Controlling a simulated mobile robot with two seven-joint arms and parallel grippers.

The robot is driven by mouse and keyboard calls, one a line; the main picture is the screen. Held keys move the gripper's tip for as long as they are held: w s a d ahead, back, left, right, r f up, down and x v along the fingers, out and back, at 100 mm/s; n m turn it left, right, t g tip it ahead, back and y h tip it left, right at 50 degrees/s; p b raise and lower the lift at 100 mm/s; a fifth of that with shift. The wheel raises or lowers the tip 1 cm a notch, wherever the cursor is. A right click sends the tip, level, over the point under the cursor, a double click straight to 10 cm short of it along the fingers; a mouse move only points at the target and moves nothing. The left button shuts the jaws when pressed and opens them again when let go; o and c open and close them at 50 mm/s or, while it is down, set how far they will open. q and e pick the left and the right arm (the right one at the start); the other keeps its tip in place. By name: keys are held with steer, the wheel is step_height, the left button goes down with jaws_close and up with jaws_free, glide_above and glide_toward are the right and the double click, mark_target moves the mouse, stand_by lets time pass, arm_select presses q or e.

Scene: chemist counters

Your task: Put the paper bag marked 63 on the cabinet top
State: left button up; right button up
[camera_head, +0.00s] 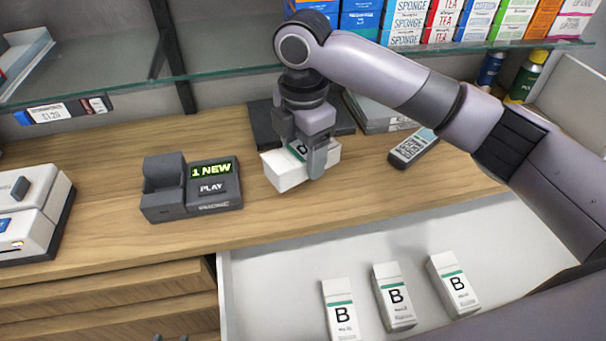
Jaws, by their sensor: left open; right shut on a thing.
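No paper bag marked 63 shows in this view. My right gripper (311,160) reaches in from the right and is shut on a white box (287,172) with a green stripe and a B. The box lies on its side, low over the wooden counter (120,240); I cannot tell whether it touches the wood. Only what look like the tips of my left gripper (170,338) show at the bottom edge, apart and empty.
A grey device (190,187) reading "1 NEW" stands left of the held box. Several boxes marked B, one in the middle (395,297), stand in an open white drawer (270,270). A glass shelf (230,82) runs above the counter.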

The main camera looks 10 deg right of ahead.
mark_target(303, 191)
steer(key=shift+f, duration=3.05)
steer(key=o, duration=1.1)
steer(key=shift+f, duration=0.15)
steer(key=shift+o, duration=0.2)
step_height(303, 191, up, 12)
steer(key=shift+r, duration=0.2)
